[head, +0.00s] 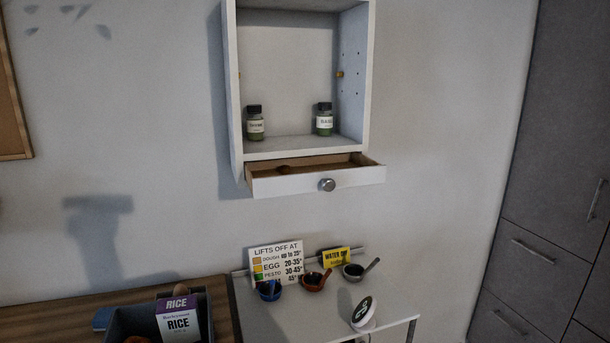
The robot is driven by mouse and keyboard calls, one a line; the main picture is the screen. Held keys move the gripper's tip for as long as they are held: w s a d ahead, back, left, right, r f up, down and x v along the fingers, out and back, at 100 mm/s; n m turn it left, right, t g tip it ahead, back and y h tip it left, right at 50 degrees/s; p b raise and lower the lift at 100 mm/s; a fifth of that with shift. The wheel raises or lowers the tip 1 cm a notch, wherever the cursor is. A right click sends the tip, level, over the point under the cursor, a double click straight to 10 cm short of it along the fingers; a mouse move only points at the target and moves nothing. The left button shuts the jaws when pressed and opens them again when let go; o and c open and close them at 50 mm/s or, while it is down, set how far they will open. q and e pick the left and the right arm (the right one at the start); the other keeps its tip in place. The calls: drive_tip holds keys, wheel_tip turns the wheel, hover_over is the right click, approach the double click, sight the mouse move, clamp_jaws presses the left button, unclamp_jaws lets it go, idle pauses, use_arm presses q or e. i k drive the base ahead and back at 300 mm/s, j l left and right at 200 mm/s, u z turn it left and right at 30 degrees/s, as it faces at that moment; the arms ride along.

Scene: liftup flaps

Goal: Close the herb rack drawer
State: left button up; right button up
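The white herb rack (234,90) hangs on the wall at the upper middle of the head view. Its drawer (290,184) at the bottom is pulled partly out. The drawer front is white with a round metal knob (327,185), and the brown wooden inside shows. A small dark item lies inside the drawer at its left. Two herb jars, a left one (255,124) and a right one (324,119), stand on the shelf above the drawer. Neither of my grippers is in view.
Below stands a small white table (310,318) with a sign (277,262), a yellow card (336,258), several small pots and a round white device (364,313). A box of rice (178,320) sits in a grey bin at lower left. Grey cabinets (555,150) stand at right. The space before the drawer looks clear.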

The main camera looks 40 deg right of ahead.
sight(327, 173)
drive_tip(key=z, duration=1.25)
